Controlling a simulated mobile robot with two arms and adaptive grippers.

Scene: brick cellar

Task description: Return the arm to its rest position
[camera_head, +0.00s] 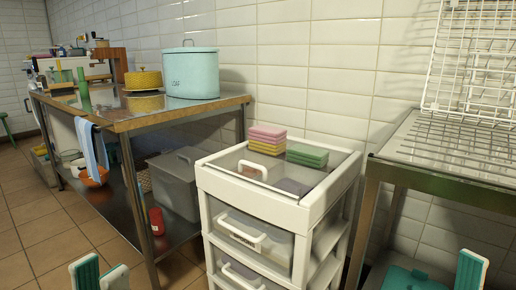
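My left gripper (101,268) shows at the bottom left edge. Its two teal-and-white fingers are apart with nothing seen between them, and the rest of it is below the frame. At the bottom right, a teal-and-grey finger (470,271) appears to be part of my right gripper. Its other finger is not clearly seen, so its opening cannot be told. Both grippers are low in the view, in front of the furniture and apart from it as far as I can see.
A white drawer cart (305,228) stands in the middle with stacked sponges (267,139) on top. A metal-framed table (160,119) with a blue canister (190,74) is at left. A steel drainboard (455,150) with a wire rack (475,60) is at right. Tiled floor (50,225) is open at left.

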